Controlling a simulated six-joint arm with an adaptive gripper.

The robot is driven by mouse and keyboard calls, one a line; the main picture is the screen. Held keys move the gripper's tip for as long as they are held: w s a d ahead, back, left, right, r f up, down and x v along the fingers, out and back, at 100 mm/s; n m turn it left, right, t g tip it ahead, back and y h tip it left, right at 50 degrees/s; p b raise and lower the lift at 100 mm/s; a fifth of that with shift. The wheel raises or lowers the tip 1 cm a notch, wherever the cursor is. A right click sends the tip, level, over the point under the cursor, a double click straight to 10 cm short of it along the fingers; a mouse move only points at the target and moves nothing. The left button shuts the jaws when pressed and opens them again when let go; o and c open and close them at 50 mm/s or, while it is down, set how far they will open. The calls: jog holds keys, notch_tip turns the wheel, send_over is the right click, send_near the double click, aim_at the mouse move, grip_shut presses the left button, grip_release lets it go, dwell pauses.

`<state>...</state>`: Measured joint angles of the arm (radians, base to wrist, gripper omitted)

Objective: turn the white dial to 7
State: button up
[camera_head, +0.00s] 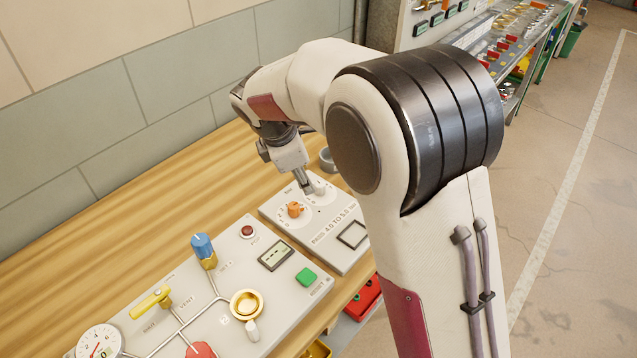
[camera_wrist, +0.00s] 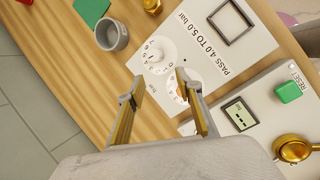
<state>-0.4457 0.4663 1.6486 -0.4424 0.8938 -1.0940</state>
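The white dial (camera_wrist: 153,56) sits on a white panel, with a ring of small numbers around it. I cannot read clearly which number its pointer marks. In the head view the dial (camera_head: 319,188) is close beside my gripper (camera_head: 306,187), which points down over the panel. In the wrist view my gripper (camera_wrist: 154,88) is open and empty. Its two fingers are spread apart, and the dial lies beyond the gap between their tips. I see no contact with the dial.
An orange knob (camera_head: 294,209) is beside the dial, partly hidden by a finger in the wrist view. The panel carries a square frame (camera_head: 353,235). A grey cup (camera_wrist: 111,34) stands near the panel. A second panel (camera_head: 290,296) has a green button and valves.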

aim_at(319, 185)
jog(key=n, duration=0.3)
jog(key=d+n, duration=0.1)
jog(key=n, duration=0.2)
jog(key=r+n, duration=0.1)
jog(key=n, duration=0.1)
jog(key=shift+w+d+n, duration=0.35)
jog(key=shift+d+n, duration=0.05)
jog(key=shift+f, duration=0.1)
jog(key=shift+x, duration=3.85)
grip_shut()
